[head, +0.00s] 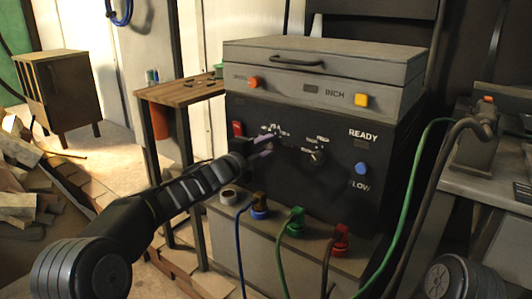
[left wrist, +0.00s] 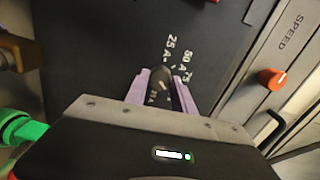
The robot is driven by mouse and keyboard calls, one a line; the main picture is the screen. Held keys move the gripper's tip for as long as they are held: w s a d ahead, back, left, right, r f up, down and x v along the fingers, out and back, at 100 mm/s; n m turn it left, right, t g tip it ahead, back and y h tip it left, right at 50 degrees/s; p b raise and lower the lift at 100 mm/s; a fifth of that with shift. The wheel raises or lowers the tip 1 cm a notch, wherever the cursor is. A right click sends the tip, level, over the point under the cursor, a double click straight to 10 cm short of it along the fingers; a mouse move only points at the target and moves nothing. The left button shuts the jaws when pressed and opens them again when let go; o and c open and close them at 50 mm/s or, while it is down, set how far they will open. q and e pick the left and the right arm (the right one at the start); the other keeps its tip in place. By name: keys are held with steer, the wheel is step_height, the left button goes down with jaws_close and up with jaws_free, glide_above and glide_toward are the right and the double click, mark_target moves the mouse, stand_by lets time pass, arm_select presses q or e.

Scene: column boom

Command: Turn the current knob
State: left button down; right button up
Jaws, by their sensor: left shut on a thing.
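The dark current knob (left wrist: 158,84) sits on the black front panel (left wrist: 90,50), with the white marks 25 A, 50 A and 75 beside it in the left wrist view. My left gripper (head: 266,148) reaches the left part of the panel in the head view. Its lilac fingers (left wrist: 162,90) are shut on the knob, one on each side. In the head view the fingers and wrist hide most of this knob. A second knob (head: 317,156) with its own marks is to the right of it. My right gripper is out of view.
Above are an orange knob (head: 255,82) and a yellow button (head: 361,100). A red switch (head: 238,129) and blue knob (head: 361,168) flank the panel. Blue, green and red plugs (head: 341,238) with cables stand below. A wooden table (head: 180,92) is at left.

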arm_select(q)
steer(key=shift+f+m, duration=0.1)
steer(key=shift+m, duration=0.4)
steer(key=c, duration=1.1)
jaws_free()
steer(key=shift+o, duration=0.2)
steer(key=shift+s+a+b, duration=0.3)
steer(key=shift+s+a, duration=0.1)
steer(key=shift+s, duration=0.1)
steer(key=v, duration=0.6)
steer(key=shift+s, duration=0.25)
steer(key=shift+a, duration=0.15)
